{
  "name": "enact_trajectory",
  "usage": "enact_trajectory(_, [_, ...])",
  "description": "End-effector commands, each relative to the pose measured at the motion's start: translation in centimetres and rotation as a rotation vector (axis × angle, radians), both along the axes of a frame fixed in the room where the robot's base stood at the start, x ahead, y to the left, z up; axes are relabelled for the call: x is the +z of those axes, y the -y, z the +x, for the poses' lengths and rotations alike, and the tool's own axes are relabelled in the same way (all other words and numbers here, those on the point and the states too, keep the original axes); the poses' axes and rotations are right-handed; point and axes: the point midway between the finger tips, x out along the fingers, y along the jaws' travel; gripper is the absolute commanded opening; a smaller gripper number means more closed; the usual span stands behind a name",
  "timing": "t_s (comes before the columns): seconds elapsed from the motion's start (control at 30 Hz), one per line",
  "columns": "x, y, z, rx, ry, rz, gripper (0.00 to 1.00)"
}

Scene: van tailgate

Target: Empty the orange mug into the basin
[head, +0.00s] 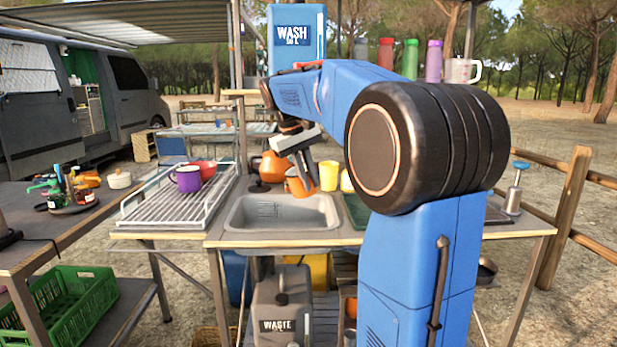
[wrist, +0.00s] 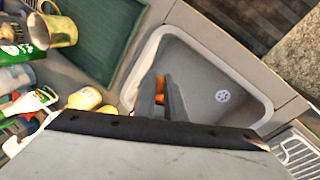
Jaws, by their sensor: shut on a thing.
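My gripper (head: 308,182) points down at the back edge of the sink and is shut on the orange mug (head: 295,188). In the wrist view, only a small orange part of the mug (wrist: 160,83) shows between the fingers (wrist: 160,100); the rest is hidden. The mug is by the basin's back rim; I cannot tell its exact tilt or what is in it. The grey basin (head: 262,212) is set in the counter, and its floor (wrist: 205,75) with a round drain looks empty in the wrist view.
An orange kettle (head: 270,166) stands behind the mug, and a yellow cup (head: 328,176) stands close to its right. A drying rack (head: 165,212) on the left holds a purple mug (head: 187,180) and a red bowl. A green mat (wrist: 95,40) lies beside the basin.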

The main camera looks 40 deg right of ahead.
Motion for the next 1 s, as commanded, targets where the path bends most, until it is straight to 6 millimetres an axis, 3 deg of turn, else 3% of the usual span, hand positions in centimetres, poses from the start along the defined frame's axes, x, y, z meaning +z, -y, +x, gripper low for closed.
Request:
enact_trajectory(0.9, [-4.4,-1.3,0.3,0.006,-0.155,-0.752,0.00])
enact_trajectory(1.0, [-4.0,-1.8,0.4,0.006,-0.177,-0.864,0.00])
